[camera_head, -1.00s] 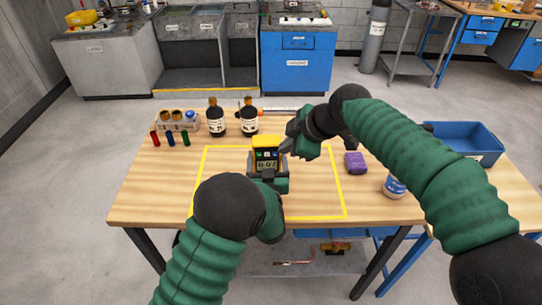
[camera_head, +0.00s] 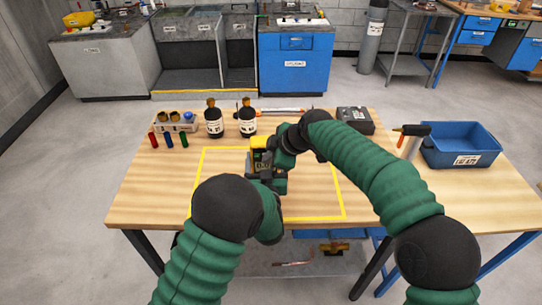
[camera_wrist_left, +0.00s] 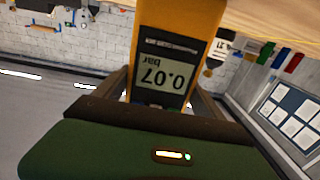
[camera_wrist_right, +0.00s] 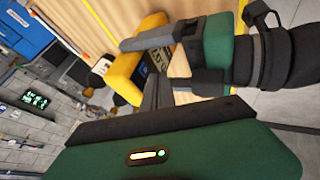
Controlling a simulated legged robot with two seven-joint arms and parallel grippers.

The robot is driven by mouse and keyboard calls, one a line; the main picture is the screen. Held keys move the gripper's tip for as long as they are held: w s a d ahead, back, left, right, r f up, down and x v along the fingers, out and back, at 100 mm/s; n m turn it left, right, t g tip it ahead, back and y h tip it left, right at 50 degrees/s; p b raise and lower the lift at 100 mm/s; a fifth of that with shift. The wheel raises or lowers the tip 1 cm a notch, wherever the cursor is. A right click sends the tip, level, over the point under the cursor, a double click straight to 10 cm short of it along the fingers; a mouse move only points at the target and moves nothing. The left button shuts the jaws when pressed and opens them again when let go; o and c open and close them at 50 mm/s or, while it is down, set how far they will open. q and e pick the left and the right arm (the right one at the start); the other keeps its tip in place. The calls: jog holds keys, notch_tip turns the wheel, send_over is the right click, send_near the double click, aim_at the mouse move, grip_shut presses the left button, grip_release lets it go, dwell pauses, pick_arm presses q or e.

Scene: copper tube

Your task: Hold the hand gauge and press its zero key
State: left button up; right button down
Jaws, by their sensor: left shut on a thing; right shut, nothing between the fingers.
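The yellow hand gauge (camera_head: 259,142) stands upright above the yellow-taped area of the bench. My left gripper (camera_head: 264,174) is shut on its body and holds it from the near side. In the left wrist view the gauge (camera_wrist_left: 207,22) shows its display (camera_wrist_left: 164,72), reading 0.07 bar. My right gripper (camera_head: 276,152) is shut and empty, its tip close at the right of the gauge's face. In the right wrist view the closed fingers (camera_wrist_right: 156,95) point at the gauge (camera_wrist_right: 124,76). The keys are hidden there, and I cannot tell whether the fingertips touch.
Two dark bottles (camera_head: 214,121) and a rack (camera_head: 176,122) with small coloured tubes stand at the back left. The taped area (camera_head: 217,165) around the gauge is mostly bare.

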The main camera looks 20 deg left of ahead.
jog(key=shift+w+a, duration=0.2)
jog(key=shift+w, duration=0.65)
jog(key=v, duration=0.8)
jog(key=shift+s, duration=0.25)
jog(key=shift+a, duration=0.1)
